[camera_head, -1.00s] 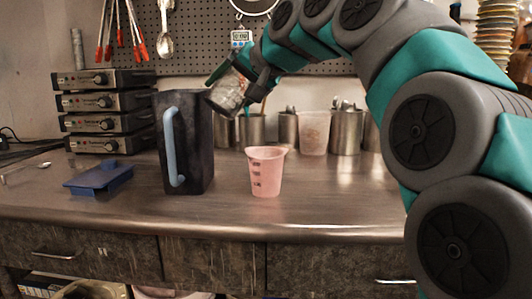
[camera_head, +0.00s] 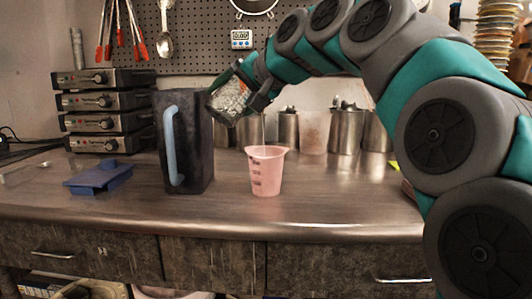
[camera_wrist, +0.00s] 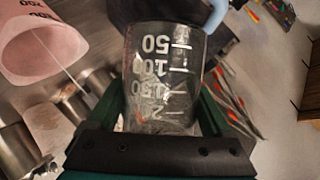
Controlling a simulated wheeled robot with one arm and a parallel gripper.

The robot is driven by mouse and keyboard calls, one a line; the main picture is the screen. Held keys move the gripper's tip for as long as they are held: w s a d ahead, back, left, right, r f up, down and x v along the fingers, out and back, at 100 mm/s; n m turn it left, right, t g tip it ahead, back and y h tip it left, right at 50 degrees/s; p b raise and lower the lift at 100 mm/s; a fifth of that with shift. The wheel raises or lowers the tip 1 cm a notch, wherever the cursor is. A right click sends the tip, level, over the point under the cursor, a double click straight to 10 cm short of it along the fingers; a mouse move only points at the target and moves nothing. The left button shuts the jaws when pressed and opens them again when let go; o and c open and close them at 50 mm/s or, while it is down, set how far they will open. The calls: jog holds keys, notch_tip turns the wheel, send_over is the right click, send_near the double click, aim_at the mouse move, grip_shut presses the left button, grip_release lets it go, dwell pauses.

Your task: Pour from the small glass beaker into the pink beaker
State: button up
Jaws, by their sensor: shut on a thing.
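The small glass beaker (camera_head: 229,102) is clear, with white markings, and is tilted in the air at the upper right of the dark pitcher. My gripper (camera_head: 244,88) is shut on it. The wrist view shows the glass beaker (camera_wrist: 162,75) close up between the fingers of my gripper (camera_wrist: 165,108). The pink beaker (camera_head: 266,172) stands upright on the counter, below and to the right of the glass beaker. The pink beaker (camera_wrist: 38,45) is at the upper left in the wrist view. A thin pale line shows near its rim; I cannot tell what it is.
A dark pitcher (camera_head: 195,150) with a blue handle stands just left of the pink beaker. A blue flat object (camera_head: 98,178) lies further left. Steel pots (camera_head: 346,132) and a translucent cup (camera_head: 314,132) stand behind. The counter front (camera_head: 330,205) is clear.

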jog(key=shift+m, duration=0.4)
jog(key=shift+f+b, duration=0.95)
jog(key=shift+f, duration=1.1)
jog(key=shift+f+y+b, duration=0.3)
jog(key=shift+f+b, duration=0.15)
jog(key=shift+f, duration=0.3)
jog(key=shift+f+m+g+y, duration=0.3)
jog(key=shift+m+g+y, duration=0.1)
jog(key=shift+m+g, duration=0.15)
dwell(0.8)
jog(key=shift+r+m+p, duration=0.2)
jog(key=shift+m+p, duration=0.15)
dwell(0.9)
